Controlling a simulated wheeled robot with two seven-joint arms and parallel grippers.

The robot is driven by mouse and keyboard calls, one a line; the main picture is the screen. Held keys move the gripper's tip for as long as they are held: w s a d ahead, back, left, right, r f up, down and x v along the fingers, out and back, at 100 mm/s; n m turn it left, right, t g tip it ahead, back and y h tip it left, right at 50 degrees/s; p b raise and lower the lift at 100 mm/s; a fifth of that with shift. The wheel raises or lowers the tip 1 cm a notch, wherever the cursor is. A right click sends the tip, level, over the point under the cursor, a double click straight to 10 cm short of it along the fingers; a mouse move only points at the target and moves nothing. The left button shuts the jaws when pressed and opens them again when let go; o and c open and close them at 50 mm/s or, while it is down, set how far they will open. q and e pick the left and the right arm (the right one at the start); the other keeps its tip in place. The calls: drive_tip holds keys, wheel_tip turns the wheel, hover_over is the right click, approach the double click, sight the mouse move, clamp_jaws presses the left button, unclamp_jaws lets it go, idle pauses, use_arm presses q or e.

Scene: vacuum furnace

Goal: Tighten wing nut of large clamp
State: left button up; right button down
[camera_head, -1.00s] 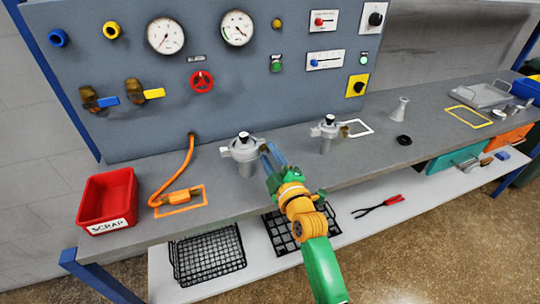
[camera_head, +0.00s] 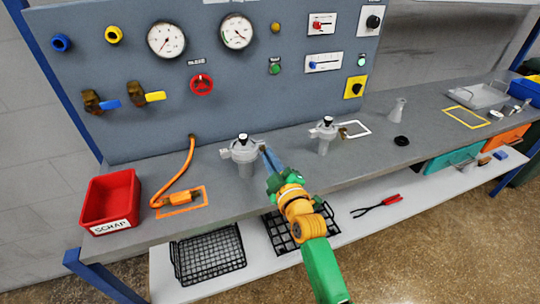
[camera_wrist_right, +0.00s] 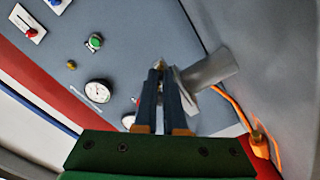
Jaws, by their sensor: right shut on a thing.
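The larger grey clamp fitting (camera_head: 244,152) with a black-topped post stands on the bench in the middle of the head view. It also shows in the right wrist view as a grey body (camera_wrist_right: 210,70) just right of the fingertips. My right gripper (camera_head: 264,148) reaches to its right side, and its blue fingers (camera_wrist_right: 160,66) are close together, shut on the wing nut. The wing nut is mostly hidden; a small brass-coloured bit shows by the fingertips in the wrist view. My left gripper is out of view.
A second, smaller clamp fitting (camera_head: 325,135) stands to the right, with a brass part on its side. A red scrap bin (camera_head: 109,203) and an orange hose (camera_head: 189,165) are at left. The gauge panel (camera_head: 250,85) rises behind. A black ring (camera_head: 402,141) lies farther right.

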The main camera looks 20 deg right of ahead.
drive_tip(key=m+p, duration=0.1)
drive_tip(key=m, duration=0.3)
drive_tip(key=shift+m+p, duration=0.3)
drive_tip(key=shift+p, duration=0.1)
drive_tip(key=shift+a+m+p, duration=0.1)
drive_tip(key=shift+m+p, duration=0.6)
drive_tip(key=shift+m, duration=1.9)
drive_tip(key=c, duration=1)
unclamp_jaws()
